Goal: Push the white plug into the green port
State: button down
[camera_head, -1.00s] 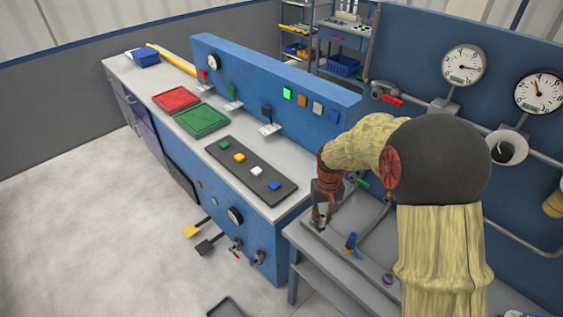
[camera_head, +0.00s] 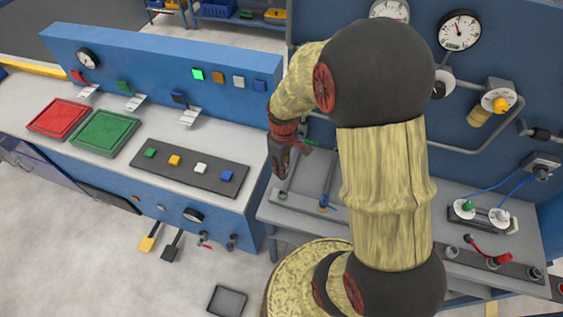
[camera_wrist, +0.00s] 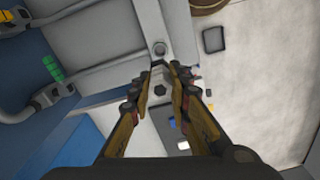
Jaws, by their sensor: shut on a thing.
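A small grey panel (camera_head: 483,218) on the right-hand bench carries a green round fitting (camera_head: 467,207) and a white round fitting (camera_head: 499,215). A blue cable runs to each from a wall box. I cannot tell which small part is plug and which is port. My gripper (camera_head: 279,172) is well left of this panel, pointing down above the bench's left end. In the wrist view my gripper (camera_wrist: 162,70) has its fingertips closed around a small dark thing, which is too small to identify. The panel does not show clearly in the wrist view.
A red-cabled connector (camera_head: 503,258) lies at the bench's right front. A blue upright fitting (camera_head: 323,202) stands right of my gripper. Pipes and gauges (camera_head: 459,30) line the blue wall behind. The blue console with a dark button strip (camera_head: 188,166) stands left.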

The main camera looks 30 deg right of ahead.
jog(key=shift+f+b, duration=3.35)
jog(key=shift+f, duration=1.25)
jog(key=shift+f+b, duration=0.9)
jog(key=shift+f, duration=0.7)
jog(key=c, duration=1.7)
grip_release()
jog(key=shift+o, duration=0.6)
notch_tip(320, 180, up, 12)
